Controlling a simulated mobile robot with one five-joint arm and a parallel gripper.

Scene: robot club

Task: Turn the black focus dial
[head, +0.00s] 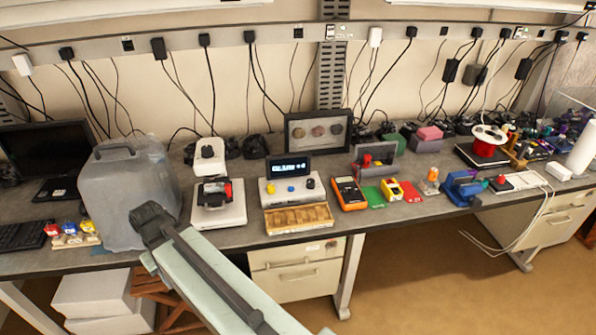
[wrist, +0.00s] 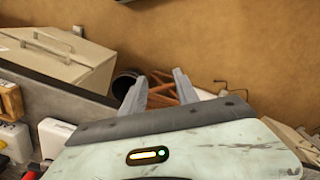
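The black focus dial (head: 311,184) is a small round knob at the right end of a light grey control box (head: 279,198) in the head view. A blue knob (head: 291,189) and a yellow knob (head: 268,188) sit to its left. A dark display (head: 289,166) with glowing characters stands behind them. My gripper (head: 150,217) is at the bench's front edge, left of the box and well away from the dial. In the wrist view my gripper (wrist: 160,76) has its two grey fingers apart with nothing between them. I cannot make out the dial in the wrist view.
A large grey translucent case (head: 125,195) stands close behind my gripper. A white scale-like device (head: 217,204) lies between it and the box. A wooden tray (head: 298,218) fronts the box. An orange multimeter (head: 348,193) is to its right.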

